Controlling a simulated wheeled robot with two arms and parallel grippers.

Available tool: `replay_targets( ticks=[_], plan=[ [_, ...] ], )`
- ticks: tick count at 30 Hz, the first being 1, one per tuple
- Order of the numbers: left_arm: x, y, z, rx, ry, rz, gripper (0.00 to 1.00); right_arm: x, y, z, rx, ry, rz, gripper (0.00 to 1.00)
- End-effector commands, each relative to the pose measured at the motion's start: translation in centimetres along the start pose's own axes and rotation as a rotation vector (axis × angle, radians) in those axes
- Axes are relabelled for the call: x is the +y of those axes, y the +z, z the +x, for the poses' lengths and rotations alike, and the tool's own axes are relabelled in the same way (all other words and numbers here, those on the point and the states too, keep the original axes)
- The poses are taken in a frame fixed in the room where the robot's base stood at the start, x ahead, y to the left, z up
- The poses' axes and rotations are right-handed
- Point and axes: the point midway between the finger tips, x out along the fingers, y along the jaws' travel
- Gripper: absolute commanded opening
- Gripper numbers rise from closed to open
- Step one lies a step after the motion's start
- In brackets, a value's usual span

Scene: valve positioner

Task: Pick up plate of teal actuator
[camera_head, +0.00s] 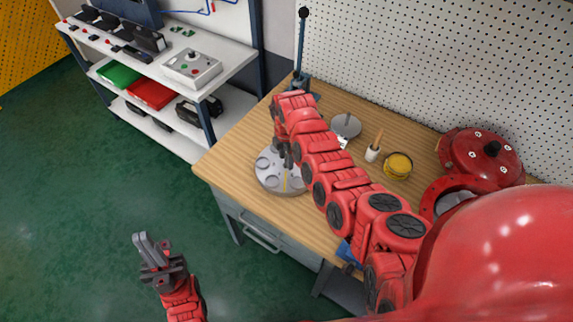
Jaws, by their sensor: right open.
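My right arm reaches across the wooden table (232,160). Its open gripper (284,158) points down over a round grey plate with several round recesses (268,178), near the table's left side. Whether the fingers touch this plate cannot be told. A smaller grey disc (345,124) lies behind my arm. No teal actuator shows clearly; my arm hides part of the table. A dark teal upright stand (301,62) rises at the back left corner. My left gripper (142,238) is over the green floor, left of the table, away from everything; its finger gap is unclear.
A white cup with a brush (373,153), a yellow round tin (398,166) and a red round housing (480,152) stand right of my arm. A pegboard (400,60) backs the table. A white shelf unit (228,62) stands at the left.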

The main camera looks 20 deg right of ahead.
Motion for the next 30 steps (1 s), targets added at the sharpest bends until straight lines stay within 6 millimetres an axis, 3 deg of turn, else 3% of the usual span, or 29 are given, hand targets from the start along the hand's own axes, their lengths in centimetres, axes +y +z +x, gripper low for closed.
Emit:
replay_targets(
  ticks=[1,9,30],
  plan=[
    [0.00,0.00,-0.01,0.000,0.000,0.000,0.00,0.01,0.01,0.00,0.000,0.000,0.000,0.48],
    [0.00,0.00,-0.01,0.000,0.000,0.000,0.00,0.02,0.02,-0.04,-0.001,0.001,0.000,0.00],
    [0.00,0.00,0.00,0.000,0.000,0.000,0.00,0.04,0.05,-0.07,-0.001,0.001,0.000,0.00]
  ],
)
